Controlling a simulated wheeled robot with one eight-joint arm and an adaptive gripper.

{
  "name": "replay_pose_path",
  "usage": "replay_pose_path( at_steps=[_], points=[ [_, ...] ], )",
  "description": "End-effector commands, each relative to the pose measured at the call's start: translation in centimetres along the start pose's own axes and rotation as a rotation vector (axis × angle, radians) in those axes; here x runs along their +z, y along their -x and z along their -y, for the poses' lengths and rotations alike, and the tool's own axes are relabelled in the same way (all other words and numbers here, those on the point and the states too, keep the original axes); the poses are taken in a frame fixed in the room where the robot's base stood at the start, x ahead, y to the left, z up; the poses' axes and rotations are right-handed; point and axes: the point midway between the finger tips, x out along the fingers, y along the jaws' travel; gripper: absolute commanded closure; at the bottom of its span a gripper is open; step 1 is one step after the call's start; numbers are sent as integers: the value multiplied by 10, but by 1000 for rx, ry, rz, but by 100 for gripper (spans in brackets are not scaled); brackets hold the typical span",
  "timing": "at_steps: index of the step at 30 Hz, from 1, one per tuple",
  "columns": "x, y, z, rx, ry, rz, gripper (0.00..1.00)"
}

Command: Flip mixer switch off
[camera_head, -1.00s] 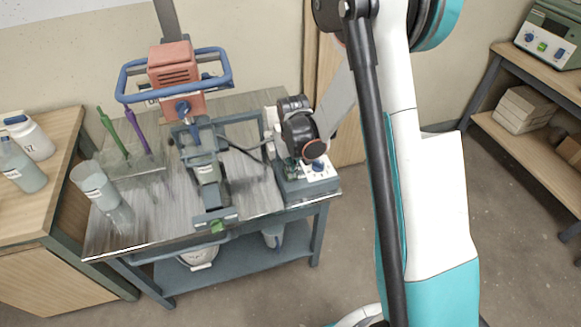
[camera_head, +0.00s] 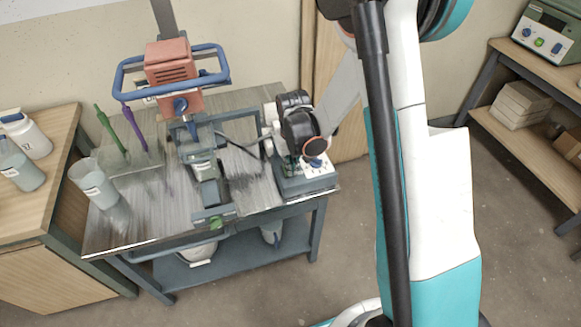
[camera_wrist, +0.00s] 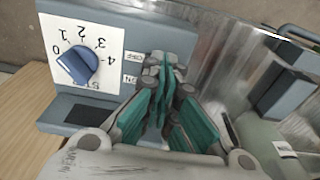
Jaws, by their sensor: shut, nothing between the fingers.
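The mixer (camera_head: 173,65) has a red motor head with a blue ring handle and stands on a metal-topped bench. Its grey control box (camera_head: 305,186) sits at the bench's right end, partly behind my wrist. In the wrist view, the box shows a white dial plate with numbers and a blue knob (camera_wrist: 76,63). Small OFF and ON labels (camera_wrist: 133,68) stand beside the plate. My gripper (camera_wrist: 163,68) is shut and empty, its green-padded fingers together right beside these labels. The fingers cover the spot next to the labels, so I cannot see the switch lever or tell contact.
A clear beaker (camera_head: 92,183) and a holder with green and purple tools (camera_head: 125,140) stand on the bench's left. A wooden table with white bottles (camera_head: 28,135) is at far left. A shelf (camera_head: 525,125) stands at right. Open floor lies in front.

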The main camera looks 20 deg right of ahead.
Motion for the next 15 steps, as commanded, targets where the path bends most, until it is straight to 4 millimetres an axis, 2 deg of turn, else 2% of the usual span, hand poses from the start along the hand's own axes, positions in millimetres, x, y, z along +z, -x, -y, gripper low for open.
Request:
replay_pose_path(
  at_steps=[1, 9, 15],
  points=[
    [-1, 13, 0, 0, 0, 1, 100],
    [0, 72, 0, 0, 0, 1, 100],
    [4, 106, 0, 0, 0, 1, 100]
  ],
)
